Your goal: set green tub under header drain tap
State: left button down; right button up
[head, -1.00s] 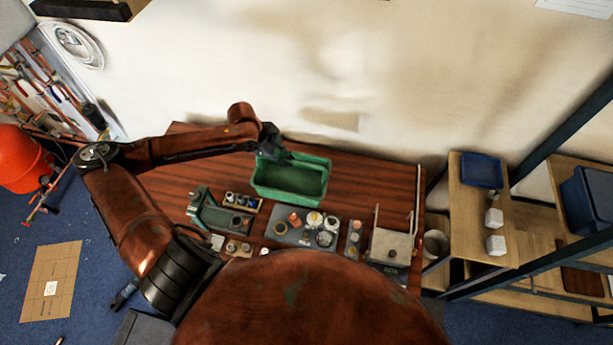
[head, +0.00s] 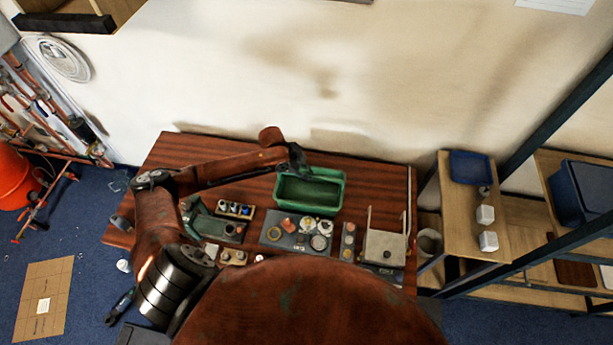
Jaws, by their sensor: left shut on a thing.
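The green tub (head: 311,194) is an open rectangular box at the back middle of the wooden workbench. My left gripper (head: 297,164) is at the tub's back left corner, shut on its rim; the fingertips are small and dark here. I cannot tell whether the tub rests on the bench or hangs just above it. Copper pipework (head: 38,112) with several taps is mounted on the wall at the far left. I cannot pick out the header drain tap among the pipes. My right gripper is not in view.
The workbench (head: 379,190) is bare right of the tub. In front of the tub stand a grey tray of small parts (head: 289,239), a green metal tool (head: 201,219) and a beige box (head: 384,247). An orange bucket (head: 12,178) is at the far left. Shelving (head: 459,220) stands right.

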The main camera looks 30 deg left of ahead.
pick_arm(q)
jog(key=shift+f, duration=0.75)
jog(key=c, duration=2)
grip_release()
jog(key=shift+o, duration=0.2)
